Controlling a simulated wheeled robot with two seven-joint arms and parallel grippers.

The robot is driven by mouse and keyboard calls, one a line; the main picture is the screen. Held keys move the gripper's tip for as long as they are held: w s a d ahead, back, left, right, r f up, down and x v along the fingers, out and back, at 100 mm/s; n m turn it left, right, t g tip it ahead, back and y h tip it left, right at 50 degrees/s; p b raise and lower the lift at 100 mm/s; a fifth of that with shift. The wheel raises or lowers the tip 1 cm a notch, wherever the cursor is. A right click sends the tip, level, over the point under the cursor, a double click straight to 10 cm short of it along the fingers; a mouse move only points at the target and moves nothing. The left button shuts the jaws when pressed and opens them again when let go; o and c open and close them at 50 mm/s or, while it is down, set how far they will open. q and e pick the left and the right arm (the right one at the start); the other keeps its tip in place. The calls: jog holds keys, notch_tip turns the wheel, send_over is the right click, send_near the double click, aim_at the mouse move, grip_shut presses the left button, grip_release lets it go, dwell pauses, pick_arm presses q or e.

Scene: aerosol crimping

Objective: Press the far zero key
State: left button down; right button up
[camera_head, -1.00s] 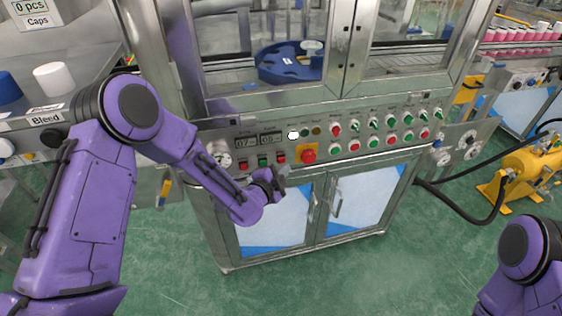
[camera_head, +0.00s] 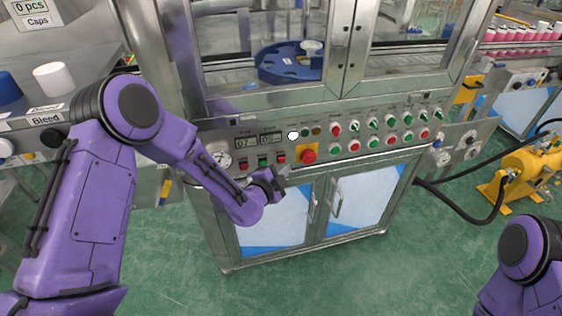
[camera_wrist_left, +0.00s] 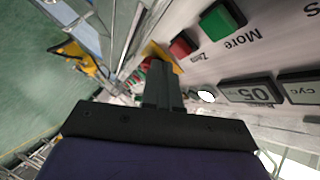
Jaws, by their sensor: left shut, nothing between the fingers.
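My left gripper (camera_head: 282,175) is shut and empty, in front of the machine's control panel, just below the row of square keys. In the left wrist view its closed fingers (camera_wrist_left: 160,70) point at the panel. A red key (camera_head: 281,158) with a partly hidden label starting "Ze" is right of a green key (camera_head: 262,162). In the left wrist view this red key (camera_wrist_left: 181,45) is beside the fingertips, next to the green key (camera_wrist_left: 221,19) marked "More". I cannot tell any contact. Another red key (camera_head: 243,167) is at the left. The right gripper is out of view.
A red emergency button (camera_head: 308,156) on a yellow plate is close right of the keys. Two displays (camera_head: 258,142) and a white lamp (camera_head: 293,135) are above. Knobs and buttons (camera_head: 388,138) fill the panel's right. Cabinet doors (camera_head: 325,208) are below, with open floor in front.

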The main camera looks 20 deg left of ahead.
pick_arm(q)
jog(key=shift+w+a, duration=0.1)
jog(key=shift+w, duration=0.05)
dwell(0.8)
jog(key=shift+w+a, duration=0.15)
jog(key=shift+w, duration=0.15)
jog(key=shift+w+a, duration=0.25)
jog(key=shift+w, duration=0.05)
dwell(0.8)
jog(key=shift+s+d, duration=0.5)
jog(key=shift+s, duration=0.15)
jog(key=shift+s, duration=0.1)
jog(key=shift+s+d, duration=0.7)
jog(key=shift+s, duration=0.3)
jog(key=shift+s+d, duration=0.7)
jog(key=shift+s, duration=0.3)
